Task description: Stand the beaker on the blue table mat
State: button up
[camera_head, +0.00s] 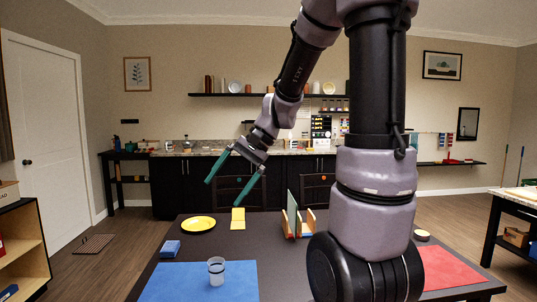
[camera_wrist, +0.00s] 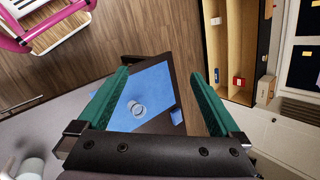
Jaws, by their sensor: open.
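The clear beaker (camera_head: 216,271) stands upright on the blue table mat (camera_head: 180,284) in the head view, near the mat's right part. In the wrist view the beaker (camera_wrist: 136,108) also shows on the blue mat (camera_wrist: 155,82), between the fingers in the picture but well below them. My gripper (camera_head: 231,184) is open and empty, with green fingers, high above the far side of the table. It also shows in the wrist view (camera_wrist: 164,85). Nothing touches the beaker.
A yellow plate (camera_head: 198,224), a yellow cloth or pad (camera_head: 238,219) and a blue block (camera_head: 170,249) lie behind the mat. A wooden rack (camera_head: 297,222) stands mid-table.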

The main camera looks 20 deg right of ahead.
jog(key=s+d+r+n+t+h, duration=0.2)
jog(key=s+d+r+t+h, duration=0.3)
jog(key=s+r, duration=0.4)
jog(key=shift+s+d+n+t, duration=0.4)
jog(key=shift+s+d+t, duration=0.3)
jog(key=shift+d, duration=0.3)
